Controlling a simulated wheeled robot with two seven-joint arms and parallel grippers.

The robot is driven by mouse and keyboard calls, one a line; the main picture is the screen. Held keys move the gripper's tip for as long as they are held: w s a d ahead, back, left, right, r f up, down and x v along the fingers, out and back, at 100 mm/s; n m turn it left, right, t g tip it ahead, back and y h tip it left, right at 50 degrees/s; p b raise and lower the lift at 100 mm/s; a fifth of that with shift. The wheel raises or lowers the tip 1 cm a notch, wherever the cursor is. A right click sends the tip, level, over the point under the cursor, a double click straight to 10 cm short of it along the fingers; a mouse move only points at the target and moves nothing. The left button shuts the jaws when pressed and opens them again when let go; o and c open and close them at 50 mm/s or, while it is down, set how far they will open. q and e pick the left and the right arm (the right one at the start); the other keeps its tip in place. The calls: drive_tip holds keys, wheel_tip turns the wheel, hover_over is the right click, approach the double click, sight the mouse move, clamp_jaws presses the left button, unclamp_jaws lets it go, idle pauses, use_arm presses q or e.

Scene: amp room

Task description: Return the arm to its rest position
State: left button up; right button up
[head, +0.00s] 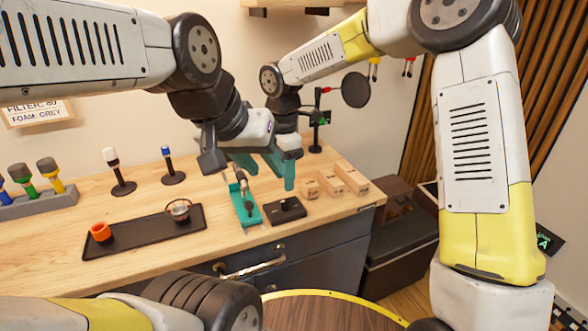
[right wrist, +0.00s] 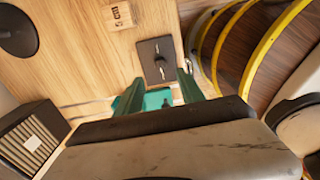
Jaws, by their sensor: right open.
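My right arm comes in from the right and reaches down over the workbench (head: 320,222). Its gripper (right wrist: 158,90) is open in the right wrist view, with two teal fingers spread apart and nothing held between them. They are above the bench near a teal holder (head: 245,207) and a small black plate with a knob (head: 286,211), which also shows in the wrist view (right wrist: 153,47). My left arm comes in from the upper left.
Wooden blocks (head: 350,177) stand to the right. Two small stands are at the back. A round wooden top (head: 325,312) is in front of the bench.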

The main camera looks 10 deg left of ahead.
drive_tip(key=s+d+r+m+t, duration=0.1)
drive_tip(key=s+d+r+m, duration=0.2)
drive_tip(key=d+r+m, duration=0.45)
drive_tip(key=s+d+r+m+t, duration=0.2)
drive_tip(key=s+d+r+m, duration=0.15)
drive_tip(key=d, duration=0.65)
drive_tip(key=s+d+r+m+t+y, duration=0.2)
drive_tip(key=s+d+m+t, duration=0.1)
drive_tip(key=s+d+m, duration=0.8)
drive_tip(key=shift+r+m, duration=0.35)
drive_tip(key=shift+m, duration=0.85)
